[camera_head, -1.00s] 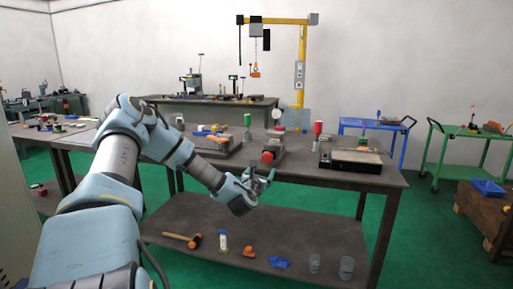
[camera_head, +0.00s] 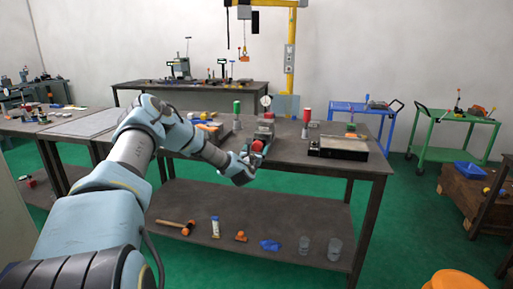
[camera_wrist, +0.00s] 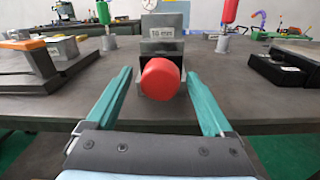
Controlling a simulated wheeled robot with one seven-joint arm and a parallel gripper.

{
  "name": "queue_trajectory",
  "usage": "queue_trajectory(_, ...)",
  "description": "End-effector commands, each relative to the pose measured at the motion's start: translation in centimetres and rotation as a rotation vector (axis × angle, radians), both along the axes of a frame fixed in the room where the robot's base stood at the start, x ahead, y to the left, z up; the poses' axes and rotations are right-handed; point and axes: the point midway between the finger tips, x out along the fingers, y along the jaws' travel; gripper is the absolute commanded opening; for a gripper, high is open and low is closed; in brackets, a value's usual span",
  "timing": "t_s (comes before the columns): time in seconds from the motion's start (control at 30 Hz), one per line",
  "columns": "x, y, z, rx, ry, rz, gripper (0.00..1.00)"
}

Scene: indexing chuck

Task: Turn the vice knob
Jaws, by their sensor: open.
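The vice (camera_wrist: 165,40) is a grey metal block with a label. It sits on the workbench at its front edge, facing me in the wrist view. Its round red knob (camera_wrist: 159,79) points toward the camera. In the head view the knob (camera_head: 257,146) shows just beyond my gripper. My gripper (camera_wrist: 160,80) is open, with one teal finger on the left of the knob and one on the right. There is a clear gap on both sides, and the fingers do not appear to touch it. In the head view my gripper (camera_head: 250,160) is at the bench's front edge.
A green-handled tool (camera_wrist: 104,18) and a red-handled tool (camera_wrist: 229,15) stand behind the vice, left and right. A dark flat block (camera_head: 340,147) lies to the right on the bench. Several items, including a mallet (camera_head: 178,225), lie on the lower shelf.

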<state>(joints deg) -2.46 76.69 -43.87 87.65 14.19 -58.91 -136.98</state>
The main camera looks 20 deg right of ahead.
Motion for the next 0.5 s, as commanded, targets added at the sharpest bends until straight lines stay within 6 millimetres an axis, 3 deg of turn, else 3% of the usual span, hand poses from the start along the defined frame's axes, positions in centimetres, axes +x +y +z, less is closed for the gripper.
queue_trajectory(0.2, 0.01, -0.02, -0.02, 0.000, 0.000, 0.000, 0.86)
queue_trajectory(0.5, 0.00, -0.02, 0.00, 0.000, 0.000, 0.000, 0.53)
